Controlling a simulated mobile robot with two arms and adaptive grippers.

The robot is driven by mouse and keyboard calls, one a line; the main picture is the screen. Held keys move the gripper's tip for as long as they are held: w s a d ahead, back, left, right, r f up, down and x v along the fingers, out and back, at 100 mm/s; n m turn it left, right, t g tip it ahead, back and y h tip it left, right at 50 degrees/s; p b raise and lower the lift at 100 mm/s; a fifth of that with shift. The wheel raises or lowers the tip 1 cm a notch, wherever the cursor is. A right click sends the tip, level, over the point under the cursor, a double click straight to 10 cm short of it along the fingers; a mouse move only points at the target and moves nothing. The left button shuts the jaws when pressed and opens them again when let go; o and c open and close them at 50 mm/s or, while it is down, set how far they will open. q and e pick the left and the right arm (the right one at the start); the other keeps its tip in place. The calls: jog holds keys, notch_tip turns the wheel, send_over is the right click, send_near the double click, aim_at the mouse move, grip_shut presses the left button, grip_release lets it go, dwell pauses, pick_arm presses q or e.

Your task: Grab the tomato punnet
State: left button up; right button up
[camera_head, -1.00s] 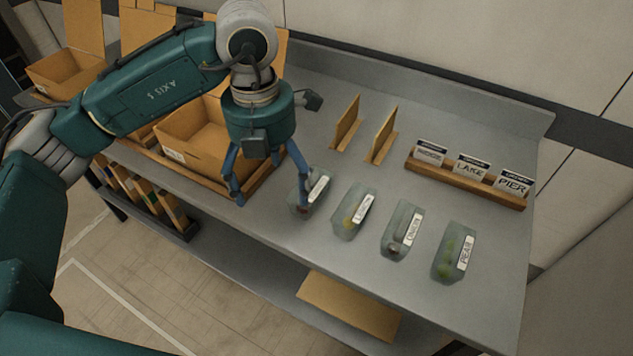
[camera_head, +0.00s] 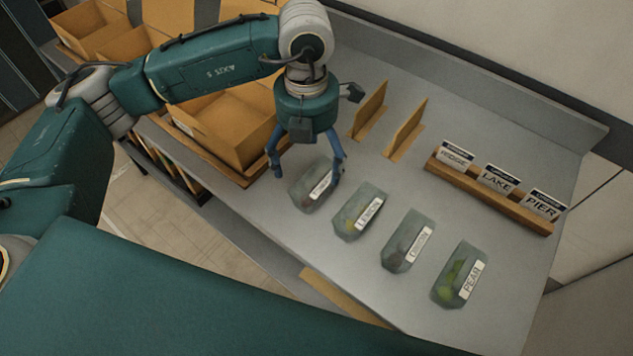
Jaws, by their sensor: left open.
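Four clear punnets lie in a slanting row on the grey bench. The leftmost punnet (camera_head: 305,196) has a white label too blurred to read, and its contents are dark; I take it for the tomato punnet. My left gripper (camera_head: 304,178) points down with its blue fingers spread and nothing held. Its right finger overlaps the right end of this punnet's label in the picture, and its left finger is off the punnet's left side, near the tray edge. I cannot tell whether they touch. My right gripper is not in view.
Other punnets stand to the right: a yellowish one (camera_head: 352,222), a dark one (camera_head: 399,252) and a green one labelled PEAR (camera_head: 449,290). Cardboard boxes (camera_head: 205,146) crowd the left. Two upright cardboard dividers (camera_head: 408,127) and a wooden card holder (camera_head: 487,195) stand behind.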

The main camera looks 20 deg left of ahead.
aim_at(311, 174)
pick_arm(q)
jog(key=f, duration=0.1)
jog(key=f+p, duration=0.1)
jog(key=f, duration=0.1)
jog(key=shift+d+f+p, duration=0.3)
jog(key=shift+f+p, duration=0.05)
jog(key=shift+f, duration=0.6)
jog(key=shift+w, duration=0.1)
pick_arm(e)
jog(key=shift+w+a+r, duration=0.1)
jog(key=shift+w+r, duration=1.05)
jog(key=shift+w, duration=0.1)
pick_arm(q)
jog(key=c, duration=1.2)
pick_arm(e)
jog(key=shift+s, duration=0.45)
